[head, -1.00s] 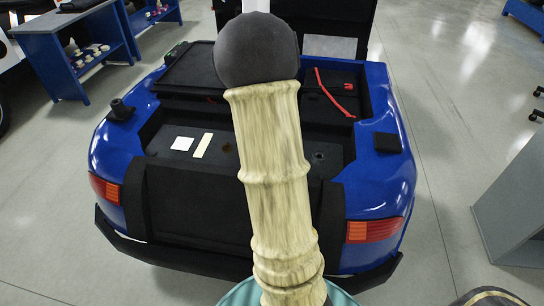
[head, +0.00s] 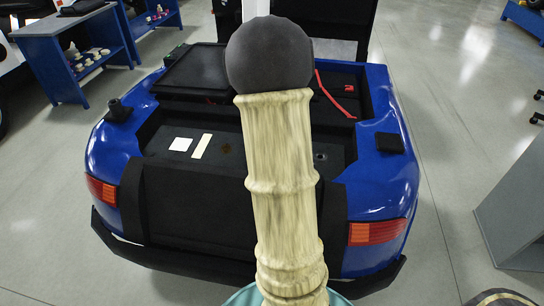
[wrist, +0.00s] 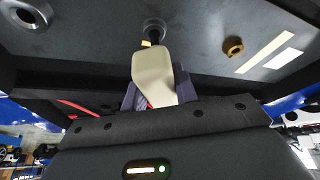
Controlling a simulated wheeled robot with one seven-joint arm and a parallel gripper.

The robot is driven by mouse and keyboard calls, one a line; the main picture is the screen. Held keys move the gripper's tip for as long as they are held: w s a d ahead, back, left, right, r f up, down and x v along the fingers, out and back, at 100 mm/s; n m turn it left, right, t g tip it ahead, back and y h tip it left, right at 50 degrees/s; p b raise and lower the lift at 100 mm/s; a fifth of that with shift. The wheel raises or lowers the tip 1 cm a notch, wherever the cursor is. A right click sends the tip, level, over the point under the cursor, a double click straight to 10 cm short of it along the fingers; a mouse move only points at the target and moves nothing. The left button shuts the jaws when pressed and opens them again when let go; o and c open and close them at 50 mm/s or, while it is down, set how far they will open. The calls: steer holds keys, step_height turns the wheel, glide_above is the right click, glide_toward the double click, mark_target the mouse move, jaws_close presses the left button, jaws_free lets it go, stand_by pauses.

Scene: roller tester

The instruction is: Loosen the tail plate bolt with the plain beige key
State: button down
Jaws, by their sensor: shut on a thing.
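The plain beige key (wrist: 153,78) is gripped in my gripper (wrist: 158,92), its broad handle facing the wrist camera. The purple-grey fingers show on both sides of it. The key's dark shaft points at a round silver bolt (wrist: 154,26) in the dark plate (wrist: 195,35). The tip overlaps the lower edge of this bolt; I cannot tell whether it is seated. A brass bolt (wrist: 233,46) is to its right and a silver ringed fitting (wrist: 28,14) to its left. In the head view my arm hides the gripper, key and middle bolt.
A beige strip (head: 201,146) and a white square (head: 181,144) lie on the dark deck of the blue car body (head: 112,160). A red cable (head: 332,95) lies at the back right. A blue shelf bench (head: 75,50) stands at the far left.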

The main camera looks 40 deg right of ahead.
steer(key=shift+a+f+n+y+b, duration=0.15)
steer(key=shift+n+y+b, duration=0.35)
steer(key=shift+n+b, duration=1.2)
steer(key=shift+b, duration=0.5)
steer(key=shift+n+y, duration=0.3)
steer(key=shift+n, duration=0.2)
steer(key=shift+b, duration=0.3)
steer(key=shift+n+y+b, duration=0.3)
steer(key=shift+n+b, duration=0.1)
steer(key=shift+n, duration=0.3)
steer(key=n+y, duration=0.1)
steer(key=n, duration=0.2)
steer(key=shift+a+n, duration=0.1)
steer(key=shift+n, duration=0.2)
steer(key=shift+s+n+g+y+p, duration=0.1)
steer(key=shift+n+g+y+p, duration=0.45)
steer(key=shift+n, duration=0.95)
steer(key=shift+m+t, duration=0.25)
steer(key=shift+m, duration=0.05)
